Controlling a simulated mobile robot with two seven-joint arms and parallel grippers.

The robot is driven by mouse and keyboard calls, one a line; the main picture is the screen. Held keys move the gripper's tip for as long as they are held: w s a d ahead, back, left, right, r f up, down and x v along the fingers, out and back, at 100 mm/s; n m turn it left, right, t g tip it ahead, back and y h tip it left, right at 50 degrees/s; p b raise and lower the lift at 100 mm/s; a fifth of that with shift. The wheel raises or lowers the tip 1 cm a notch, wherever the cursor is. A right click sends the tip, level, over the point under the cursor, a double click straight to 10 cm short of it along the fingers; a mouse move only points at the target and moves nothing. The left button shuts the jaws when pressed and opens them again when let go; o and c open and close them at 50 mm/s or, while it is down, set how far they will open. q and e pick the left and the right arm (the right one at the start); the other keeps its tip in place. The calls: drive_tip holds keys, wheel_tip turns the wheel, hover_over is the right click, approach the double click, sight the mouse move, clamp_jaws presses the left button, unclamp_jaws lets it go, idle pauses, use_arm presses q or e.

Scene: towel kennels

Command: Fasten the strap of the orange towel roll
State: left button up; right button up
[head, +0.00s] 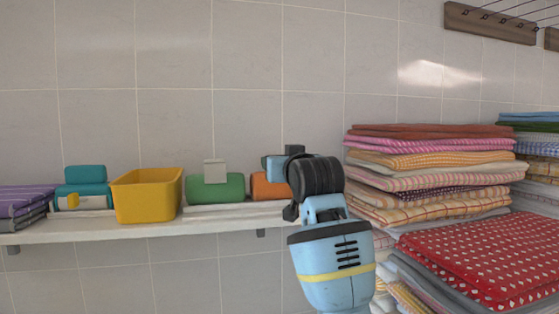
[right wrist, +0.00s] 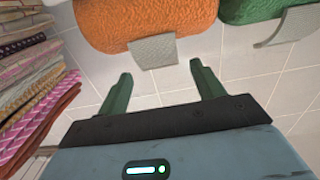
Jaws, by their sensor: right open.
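The orange towel roll (head: 264,186) lies on the shelf, its right part hidden behind my right arm in the head view. In the right wrist view the orange roll (right wrist: 146,18) is at the top, and its loose grey strap (right wrist: 153,52) sticks out from it towards my gripper. My right gripper (right wrist: 161,69) is open and empty. Its two green fingers are spread, with the strap end seen between and just beyond their tips; I cannot tell the exact gap. The fingers are hidden in the head view. My left gripper is not in view.
A green towel roll (head: 215,189) with its pale strap (head: 214,168) standing up lies left of the orange one on the white shelf (head: 90,228). A yellow bin (head: 147,196) and teal rolls (head: 84,175) are farther left. Tall stacks of folded cloth (head: 430,160) stand close on the right.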

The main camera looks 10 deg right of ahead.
drive_tip(key=w, duration=0.3)
drive_tip(key=shift+w+r, duration=0.1)
drive_tip(key=shift+w, duration=0.45)
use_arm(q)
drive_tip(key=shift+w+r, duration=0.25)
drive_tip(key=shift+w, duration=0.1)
use_arm(e)
drive_tip(key=shift+w, duration=0.1)
drive_tip(key=shift+a, duration=0.1)
drive_tip(key=c, duration=1)
drive_tip(key=shift+w+f+g, duration=0.2)
drive_tip(key=shift+w+g, duration=0.2)
drive_tip(key=shift+g, duration=0.7)
drive_tip(key=shift+w+f+g, duration=0.25)
drive_tip(key=shift+f+g, duration=0.1)
drive_tip(key=shift+g, duration=0.5)
drive_tip(key=shift+w+f+g, duration=0.25)
drive_tip(key=shift+f+g, duration=0.1)
drive_tip(key=shift+g, duration=0.5)
